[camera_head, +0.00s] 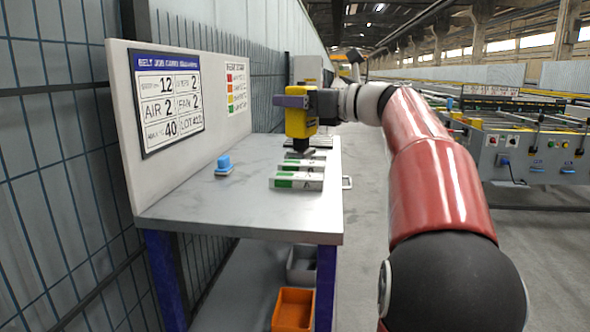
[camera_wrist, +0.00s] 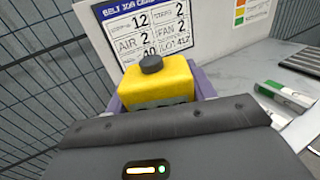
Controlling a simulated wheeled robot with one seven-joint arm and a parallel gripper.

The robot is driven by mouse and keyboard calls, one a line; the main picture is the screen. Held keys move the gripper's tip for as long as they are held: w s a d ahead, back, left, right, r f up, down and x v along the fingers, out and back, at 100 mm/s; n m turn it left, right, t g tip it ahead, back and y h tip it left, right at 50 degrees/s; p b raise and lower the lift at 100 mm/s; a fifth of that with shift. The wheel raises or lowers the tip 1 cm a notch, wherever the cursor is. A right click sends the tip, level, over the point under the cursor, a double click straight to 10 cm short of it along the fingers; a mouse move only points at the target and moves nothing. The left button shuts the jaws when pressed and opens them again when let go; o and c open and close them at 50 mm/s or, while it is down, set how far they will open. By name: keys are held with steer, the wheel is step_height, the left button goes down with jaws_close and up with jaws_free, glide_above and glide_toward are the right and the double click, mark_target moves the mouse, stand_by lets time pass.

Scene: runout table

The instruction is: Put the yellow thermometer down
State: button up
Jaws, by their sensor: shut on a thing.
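The yellow thermometer (camera_head: 299,124) is upright in my gripper, with a dark lower end pointing down. It hangs over the far right part of the grey table (camera_head: 190,205), behind the nearest white boxes. I cannot tell whether its lower end touches anything. My gripper (camera_head: 287,101) has purple fingers shut around its upper body. In the wrist view the yellow thermometer (camera_wrist: 158,82) shows its top with a black round knob, between the purple fingers. Its lower part is hidden there.
White boxes with green ends (camera_head: 297,180) lie along the table's right side. A blue object (camera_head: 223,166) stands left of them. A board with a job card (camera_head: 170,98) rises along the left edge. The front left tabletop is clear. An orange bin (camera_head: 293,310) stands below.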

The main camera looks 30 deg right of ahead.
mark_target(296, 157)
step_height(296, 157, down, 12)
steer(key=shift+f+b, duration=0.1)
steer(key=shift+b, duration=1.05)
steer(key=o, duration=0.9)
steer(key=shift+f, duration=0.1)
steer(key=shift+r, duration=0.2)
steer(key=v, duration=1.2)
steer(key=shift+f, duration=0.15)
